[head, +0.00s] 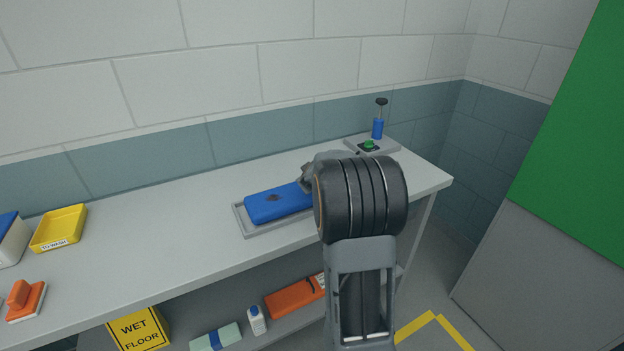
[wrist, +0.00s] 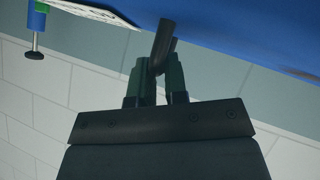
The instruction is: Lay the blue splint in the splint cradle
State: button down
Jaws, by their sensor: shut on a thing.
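The blue splint (head: 275,203) is a long rounded blue block with a dark mark on top. It lies lengthwise over the grey splint cradle (head: 241,222), a shallow rimmed tray on the bench, and looks within its rim. I cannot tell whether it rests on the cradle floor or is held just above it. Its right end is hidden behind my arm. In the wrist view my gripper (wrist: 158,78) is shut on a dark strap or handle by the splint's blue underside or side (wrist: 230,22). In the head view my gripper is mostly hidden behind my wrist.
The bench top (head: 150,240) is clear left of the cradle. A yellow tray (head: 60,228) and an orange-handled block (head: 22,298) stand at the left. A plate with a green button (head: 369,145) and blue pump (head: 378,128) stands behind right. A lower shelf holds an orange case (head: 292,297).

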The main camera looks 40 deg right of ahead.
jog(key=shift+f+b, duration=0.3)
dwell(0.6)
jog(key=c, duration=1.1)
grip_release()
jog(key=p+v, duration=0.5)
jog(key=v, duration=0.7)
jog(key=s+a+g+y, duration=0.1)
jog(key=s+a, duration=0.4)
jog(key=a, duration=0.2)
jog(key=s+a+r+g+y, duration=0.1)
jog(key=s+a+g+y, duration=0.1)
jog(key=s+a, duration=0.4)
jog(key=s+a+r+g+y+p, duration=0.1)
jog(key=s+a+g+y, duration=0.1)
jog(key=s+a, duration=0.3)
jog(key=shift+s+a, duration=0.2)
jog(key=shift+a, duration=1.8)
